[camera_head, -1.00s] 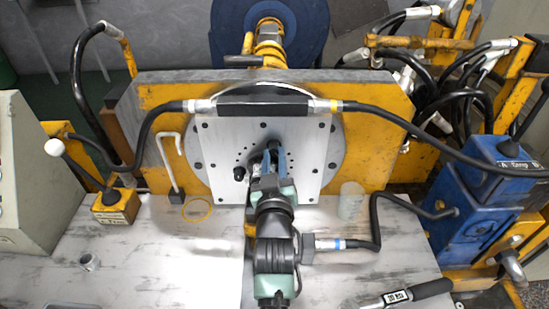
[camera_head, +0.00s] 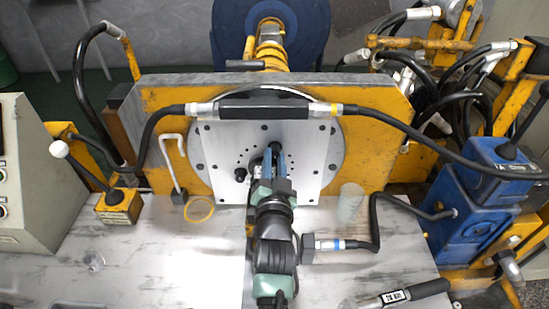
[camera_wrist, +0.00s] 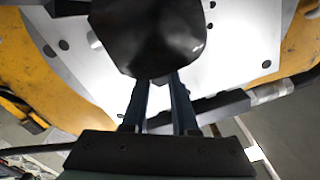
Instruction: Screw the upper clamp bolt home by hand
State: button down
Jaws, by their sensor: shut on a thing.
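The upper clamp bolt shows as a small dark head (camera_head: 275,146) at the pale square plate (camera_head: 220,140). In the wrist view a large black rounded head (camera_wrist: 150,35) fills the top middle, at the ends of my blue fingers. My gripper (camera_head: 273,155) is shut on it, with its fingers pointing at the plate; it also shows in the wrist view (camera_wrist: 158,82). The bolt's shank and how deep it sits are hidden. A second black knob (camera_head: 240,174) stands on the plate, lower left of my gripper.
A black bar with hoses (camera_head: 265,106) crosses just above the plate. A hose fitting (camera_head: 330,244) lies right of my arm, near a clear cup (camera_head: 350,203). A yellow ring (camera_head: 199,209) and a bent white rod (camera_head: 170,165) are at left. The bench front left is mostly clear.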

jog(key=shift+m, duration=0.3)
jog(key=c, duration=0.7)
grip_release()
jog(key=s, duration=1.3)
jog(key=shift+r, duration=0.1)
